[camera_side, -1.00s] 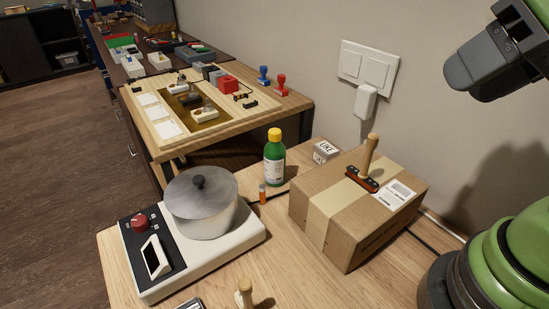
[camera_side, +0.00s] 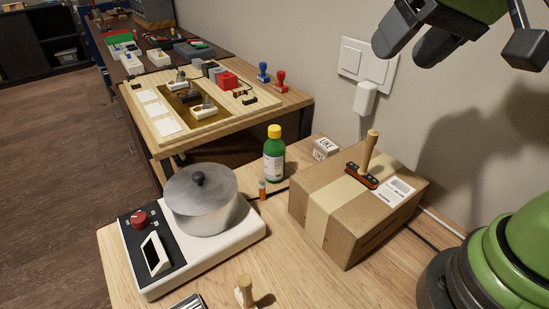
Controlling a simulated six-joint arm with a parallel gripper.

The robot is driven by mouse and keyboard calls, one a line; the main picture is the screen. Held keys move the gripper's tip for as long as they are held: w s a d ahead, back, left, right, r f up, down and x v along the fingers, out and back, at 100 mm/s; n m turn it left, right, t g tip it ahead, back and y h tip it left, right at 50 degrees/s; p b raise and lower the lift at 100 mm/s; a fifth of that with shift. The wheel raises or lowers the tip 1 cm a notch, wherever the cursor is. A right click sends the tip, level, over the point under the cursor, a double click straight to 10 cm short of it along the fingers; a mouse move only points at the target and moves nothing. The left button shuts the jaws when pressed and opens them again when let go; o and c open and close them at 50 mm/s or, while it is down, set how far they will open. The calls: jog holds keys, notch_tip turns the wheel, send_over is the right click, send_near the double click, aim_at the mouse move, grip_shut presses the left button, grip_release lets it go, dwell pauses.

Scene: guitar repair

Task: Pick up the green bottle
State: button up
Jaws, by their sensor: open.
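The green bottle (camera_side: 274,158) has a yellow cap and a white label. It stands upright on the wooden table, between the pot and the cardboard box. My gripper (camera_side: 398,48) is in the air at the upper right, above and to the right of the box, well apart from the bottle. It is open, and nothing shows between its dark fingers. The bottle is in clear view and only its far side is hidden.
A metal pot (camera_side: 201,200) sits on a white hot plate (camera_side: 160,283) left of the bottle. A cardboard box (camera_side: 345,222) with a wooden-handled tool (camera_side: 366,162) on top stands to the right. A small orange-capped vial (camera_side: 262,190) and a white block (camera_side: 325,148) are near the bottle.

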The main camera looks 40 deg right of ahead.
jog(key=n+g+h, duration=0.1)
send_near(275, 128)
jog(key=s+d+r, duration=0.2)
jog(key=s+r, duration=0.2)
jog(key=r, duration=0.1)
jog(key=shift+n+g+h, duration=0.3)
jog(key=shift+n+h, duration=0.1)
jog(key=w+f, duration=0.2)
jog(key=f, duration=0.1)
jog(key=w+a+f, duration=0.1)
jog(key=f, duration=0.2)
jog(key=w+f, duration=0.2)
jog(key=f, duration=0.1)
jog(key=shift+w+a+f, duration=0.25)
jog(key=shift+w+a, duration=0.05)
jog(key=shift+w+a+x, duration=0.15)
jog(key=shift+a+x, duration=0.05)
jog(key=shift+x, duration=1.3)
jog(key=shift+w+a+x, duration=0.15)
jog(key=shift+x, duration=1.35)
jog(key=shift+r, duration=0.1)
grip_shut()
